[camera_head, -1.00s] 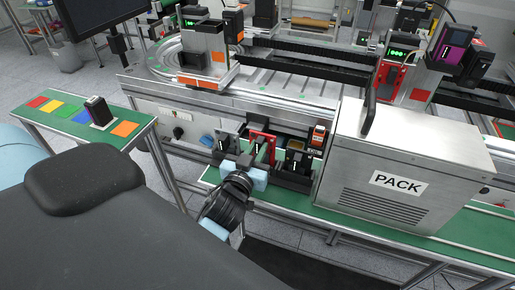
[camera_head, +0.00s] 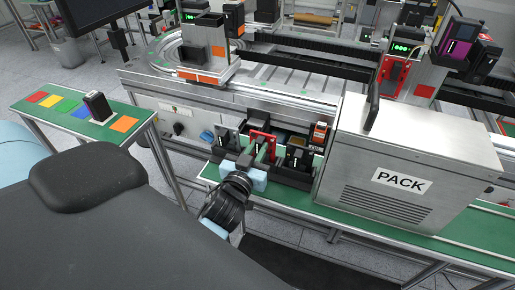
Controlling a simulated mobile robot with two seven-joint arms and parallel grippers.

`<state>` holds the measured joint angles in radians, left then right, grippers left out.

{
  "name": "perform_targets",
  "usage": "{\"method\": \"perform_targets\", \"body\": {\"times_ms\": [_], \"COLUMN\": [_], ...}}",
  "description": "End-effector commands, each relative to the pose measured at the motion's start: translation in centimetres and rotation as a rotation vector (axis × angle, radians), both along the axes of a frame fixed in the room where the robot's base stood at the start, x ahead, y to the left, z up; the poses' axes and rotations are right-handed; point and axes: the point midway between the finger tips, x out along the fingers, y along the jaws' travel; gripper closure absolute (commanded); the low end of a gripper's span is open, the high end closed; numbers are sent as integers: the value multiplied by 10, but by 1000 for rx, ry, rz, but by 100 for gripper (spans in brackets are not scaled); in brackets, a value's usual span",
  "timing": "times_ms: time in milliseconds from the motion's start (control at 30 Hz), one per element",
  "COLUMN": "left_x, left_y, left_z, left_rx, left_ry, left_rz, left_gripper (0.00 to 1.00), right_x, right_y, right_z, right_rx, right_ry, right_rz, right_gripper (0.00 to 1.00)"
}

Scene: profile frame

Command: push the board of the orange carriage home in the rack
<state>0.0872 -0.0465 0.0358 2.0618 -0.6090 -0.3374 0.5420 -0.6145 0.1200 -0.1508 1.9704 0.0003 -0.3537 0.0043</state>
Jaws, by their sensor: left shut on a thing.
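My left gripper (camera_head: 249,168) is low in the middle of the view, at the front of a black rack (camera_head: 292,179) on the green lower shelf. It is shut on a small dark piece that stands up between its pale blue fingers. The fingers hide much of this piece, and I cannot tell how far it sits in the rack. A red frame (camera_head: 262,143) stands just behind the gripper. A block with an orange label (camera_head: 320,134) is at the rack's back right. A carriage with orange plates (camera_head: 201,75) is on the track behind. My right gripper is not in view.
A large metal box marked PACK (camera_head: 450,150) stands close to the right of the rack. A green side table (camera_head: 60,128) at the left carries coloured squares and a black block (camera_head: 97,106). The long track (camera_head: 285,95) runs behind the rack.

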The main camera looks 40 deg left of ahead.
Motion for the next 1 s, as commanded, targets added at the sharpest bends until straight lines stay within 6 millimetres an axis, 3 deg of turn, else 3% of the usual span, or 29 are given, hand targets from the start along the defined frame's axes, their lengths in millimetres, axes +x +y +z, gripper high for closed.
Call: {"method": "perform_targets", "body": {"times_ms": [367, 400, 567, 1000], "left_x": [0, 0, 0, 0], "left_y": [0, 0, 0, 0], "left_z": [-1, -1, -1, -2], "left_rx": [0, 0, 0, 0], "left_ry": [-2, -2, -1, 1], "left_rz": [0, 0, 0, 0], "left_gripper": [100, 78, 58, 57], "right_x": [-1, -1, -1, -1], "right_y": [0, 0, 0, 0], "right_z": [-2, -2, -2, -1], "right_rx": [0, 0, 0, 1], "right_ry": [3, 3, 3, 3], "right_rz": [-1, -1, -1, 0], "right_gripper": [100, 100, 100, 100]}}
